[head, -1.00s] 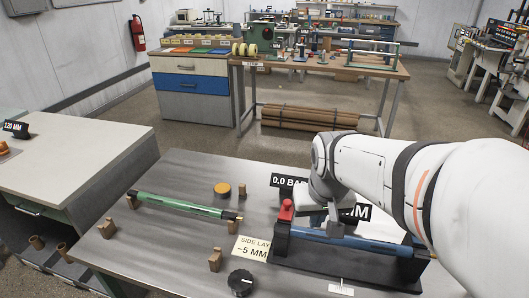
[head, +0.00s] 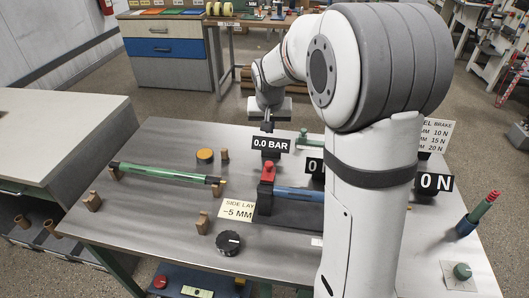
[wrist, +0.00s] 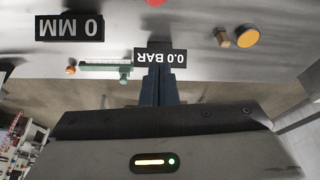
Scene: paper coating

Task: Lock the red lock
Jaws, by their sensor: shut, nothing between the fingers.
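The red lock (head: 267,173) is a red block on top of a dark upright post at the left end of the black stand (head: 289,211). A blue roller (head: 299,194) runs right from it, partly hidden by my arm. In the wrist view, only a sliver of red, likely the lock (wrist: 155,3), shows at the top edge. My gripper (head: 268,127) is beyond the lock, above the back part of the table, by the 0.0 BAR sign (head: 270,144). Its fingers, also in the wrist view (wrist: 159,82), are together and hold nothing.
A green roller (head: 165,173) rests on wooden supports at left. An orange disc (head: 205,156), a black dial (head: 228,242) and a SIDE LAY sign (head: 237,209) are on the table (head: 150,228). A green fitting (head: 308,141) stands behind the blue roller. My arm hides the right middle.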

